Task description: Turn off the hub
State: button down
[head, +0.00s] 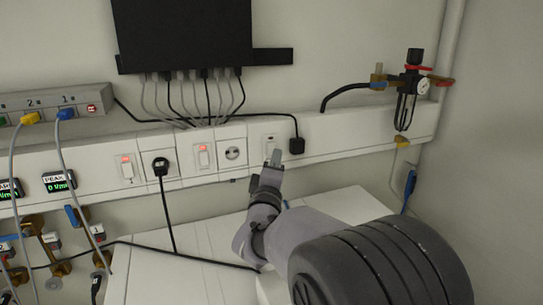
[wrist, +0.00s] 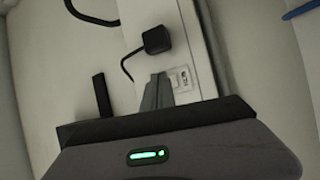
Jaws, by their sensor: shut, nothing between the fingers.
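A black box (head: 183,32) with several cables out of its underside is on the wall in the head view; it may be the hub. A black plug (head: 297,145) sits in the trunking; it also shows in the wrist view (wrist: 157,40). A black cable runs left from it towards the cables under the box. Left of the plug is a white switch plate (head: 270,141), partly hidden by my gripper (head: 274,160). In the wrist view, my gripper (wrist: 155,92) is shut and empty, its tips close beside the switch plate (wrist: 181,78). I cannot tell whether they touch.
Two switches glow red on the trunking, one at far left (head: 126,167) and one mid-left (head: 203,157). Between them is another black plug (head: 160,165). A regulator with a gauge (head: 410,86) is at right. A white worktop (head: 185,262) lies below.

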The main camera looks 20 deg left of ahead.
jog(key=s+d+b, duration=0.1)
jog(key=s, duration=0.1)
jog(key=s+d+b, duration=0.1)
jog(key=s+d, duration=0.1)
jog(key=shift+r, duration=0.4)
